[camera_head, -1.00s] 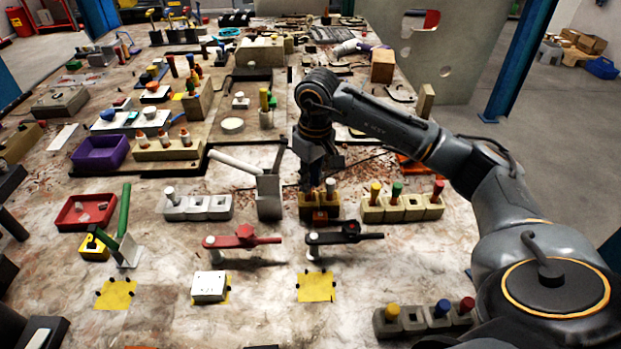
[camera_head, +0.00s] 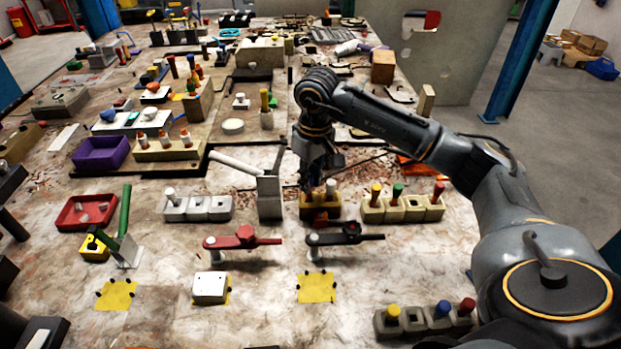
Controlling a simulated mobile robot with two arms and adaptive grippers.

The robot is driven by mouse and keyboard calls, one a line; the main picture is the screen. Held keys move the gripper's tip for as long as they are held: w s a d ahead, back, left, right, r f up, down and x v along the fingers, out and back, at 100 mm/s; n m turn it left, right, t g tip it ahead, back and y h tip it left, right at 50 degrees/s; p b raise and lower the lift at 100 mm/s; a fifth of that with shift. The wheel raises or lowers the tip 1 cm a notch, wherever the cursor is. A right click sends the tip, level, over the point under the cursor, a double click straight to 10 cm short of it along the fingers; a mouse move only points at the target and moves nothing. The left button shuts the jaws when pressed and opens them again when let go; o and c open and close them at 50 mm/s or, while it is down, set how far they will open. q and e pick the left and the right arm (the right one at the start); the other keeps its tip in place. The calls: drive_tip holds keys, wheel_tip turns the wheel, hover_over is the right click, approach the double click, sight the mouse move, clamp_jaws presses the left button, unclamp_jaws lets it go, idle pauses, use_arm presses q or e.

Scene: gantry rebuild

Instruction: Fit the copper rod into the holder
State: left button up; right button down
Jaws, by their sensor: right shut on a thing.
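The holder (camera_head: 333,212) is a small ochre block with sockets, standing near the middle of the table. A grey-topped peg (camera_head: 331,187) stands at its right part. My right gripper (camera_head: 312,186) points down just above the holder's left and middle part. It is shut on a slim thing that I take for the copper rod. The rod is mostly hidden by the fingers, and I cannot tell whether its lower end is in a socket. My left gripper is not in view.
A pale block with yellow, green and red pegs (camera_head: 402,209) stands close right of the holder. A grey upright clamp (camera_head: 269,196) stands close left. A black-handled clamp (camera_head: 344,238) lies in front. Bare table surrounds the yellow pad (camera_head: 317,288).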

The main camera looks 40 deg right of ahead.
drive_tip(key=c, duration=1.1)
unclamp_jaws()
drive_tip(key=shift+c, duration=0.2)
drive_tip(key=shift+r, duration=0.1)
wheel_tip(320, 180, up, 12)
drive_tip(key=shift+s, duration=0.45)
drive_tip(key=shift+d, duration=0.1)
